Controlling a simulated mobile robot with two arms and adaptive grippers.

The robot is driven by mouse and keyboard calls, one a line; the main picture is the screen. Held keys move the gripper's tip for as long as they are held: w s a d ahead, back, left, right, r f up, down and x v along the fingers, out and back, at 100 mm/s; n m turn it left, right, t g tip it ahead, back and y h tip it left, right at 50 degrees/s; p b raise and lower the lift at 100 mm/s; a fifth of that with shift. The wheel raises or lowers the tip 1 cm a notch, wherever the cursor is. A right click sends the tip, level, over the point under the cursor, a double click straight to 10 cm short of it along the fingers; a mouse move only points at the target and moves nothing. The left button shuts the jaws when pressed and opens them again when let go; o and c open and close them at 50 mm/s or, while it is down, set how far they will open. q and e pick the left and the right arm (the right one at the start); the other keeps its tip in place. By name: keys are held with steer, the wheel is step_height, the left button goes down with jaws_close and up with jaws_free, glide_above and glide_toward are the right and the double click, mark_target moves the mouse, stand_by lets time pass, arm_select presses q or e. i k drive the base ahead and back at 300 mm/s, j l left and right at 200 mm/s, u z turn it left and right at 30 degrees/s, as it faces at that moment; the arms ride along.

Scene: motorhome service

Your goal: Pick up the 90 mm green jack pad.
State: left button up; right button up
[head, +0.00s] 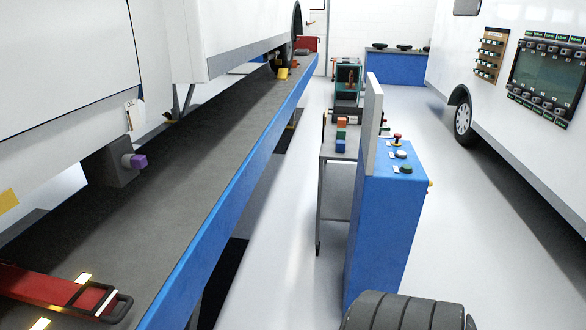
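Several small coloured blocks (341,134) in orange, red and blue-green tones stand on a grey trolley (334,158) in the middle distance, behind the blue control console. They are too small to tell which one, if any, is the 90 mm green jack pad. A small green item (385,132) also shows just right of the console's upright panel, partly hidden. Neither of my grippers is in view.
The blue console (385,225) with red, white and green buttons hides part of the trolley. A blue-edged lift platform (225,205) runs along the left under a motorhome. A dark tyre (405,312) is at the bottom. Pale floor (470,240) is clear to the right.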

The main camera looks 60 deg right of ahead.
mark_target(342, 133)
steer(key=k+l+z, duration=0.1)
steer(key=k+l, duration=0.15)
steer(key=l, duration=0.35)
steer(key=k+l+z, duration=0.15)
steer(key=l, duration=0.5)
steer(key=k+l+z, duration=0.1)
steer(key=k+l, duration=0.15)
steer(key=l, duration=0.4)
steer(key=k+l+z, duration=0.1)
steer(key=l, duration=0.55)
steer(key=k+l+z, duration=0.15)
steer(key=l, duration=0.5)
steer(key=k+l+z, duration=0.1)
steer(key=l, duration=0.6)
steer(key=k+l+z, duration=0.1)
steer(key=l, duration=0.6)
steer(key=i+l, duration=0.25)
steer(key=i+l+u, duration=0.1)
steer(key=i+l, duration=0.15)
steer(key=l, duration=0.2)
steer(key=i+l, duration=0.25)
steer(key=i+l+u, duration=0.15)
steer(key=l, duration=0.3)
steer(key=i+l, duration=0.35)
steer(key=i+l+u, duration=0.1)
steer(key=l, duration=0.3)
steer(key=i+l, duration=0.3)
steer(key=i+l+u, duration=0.1)
steer(key=i+l, duration=0.15)
steer(key=l, duration=0.25)
